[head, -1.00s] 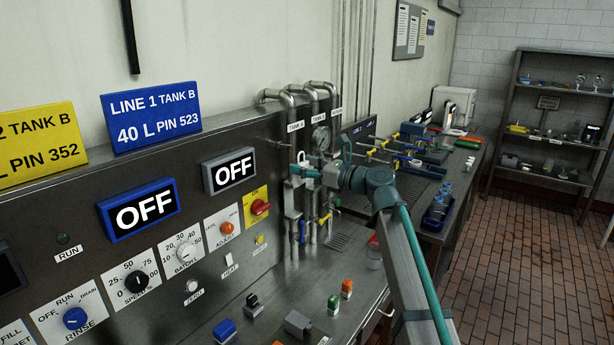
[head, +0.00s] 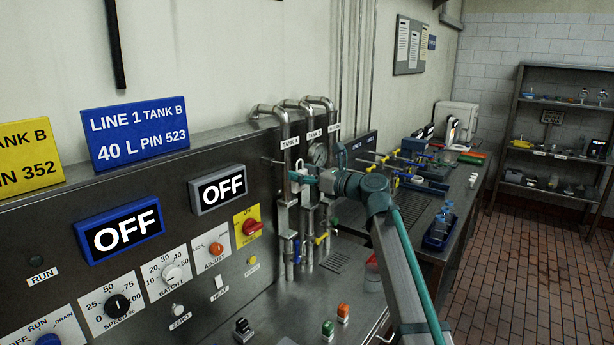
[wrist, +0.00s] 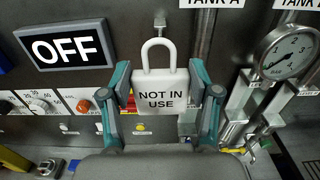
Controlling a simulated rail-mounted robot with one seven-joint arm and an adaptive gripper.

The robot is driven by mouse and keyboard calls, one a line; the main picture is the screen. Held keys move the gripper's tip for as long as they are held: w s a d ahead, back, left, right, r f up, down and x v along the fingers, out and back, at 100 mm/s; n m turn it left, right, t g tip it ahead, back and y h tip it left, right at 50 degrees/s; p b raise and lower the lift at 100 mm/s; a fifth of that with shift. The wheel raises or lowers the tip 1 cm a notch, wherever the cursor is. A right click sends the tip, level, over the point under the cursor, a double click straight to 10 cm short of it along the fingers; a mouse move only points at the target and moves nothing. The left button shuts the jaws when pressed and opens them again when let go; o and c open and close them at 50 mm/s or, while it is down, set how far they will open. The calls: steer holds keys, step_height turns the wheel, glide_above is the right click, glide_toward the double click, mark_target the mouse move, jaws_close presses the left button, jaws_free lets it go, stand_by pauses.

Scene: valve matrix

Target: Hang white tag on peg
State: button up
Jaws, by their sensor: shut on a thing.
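The white tag (wrist: 161,92) is padlock-shaped, with a loop on top and "NOT IN USE" on its face. My gripper (wrist: 161,98) is shut on its body from both sides and holds it upright, loop up. In the head view the tag (head: 296,182) is small and partly hidden by my gripper (head: 303,180). The metal peg (wrist: 160,22) sticks out of the dark panel just above the loop in the wrist view. In the head view the peg (head: 270,161) is up and left of the tag. The loop appears apart from the peg; the depth gap is unclear.
Vertical pipes (head: 283,150) and a round gauge (wrist: 288,52) stand right of the peg. An OFF display (wrist: 64,45) is to its left. Knobs and a red switch (head: 252,227) line the panel below.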

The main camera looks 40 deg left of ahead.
steer(key=shift+w+a+f+b, duration=0.1)
steer(key=shift+a+f+b, duration=0.15)
steer(key=shift+a, duration=1.05)
steer(key=shift+s+a+f+b, duration=0.1)
steer(key=shift+a+f+b, duration=0.15)
steer(key=shift+a, duration=1)
steer(key=shift+w+a+f+b, duration=0.15)
steer(key=shift+a+f, duration=0.1)
steer(key=shift+a, duration=1.05)
steer(key=o, duration=1)
steer(key=shift+d, duration=0.1)
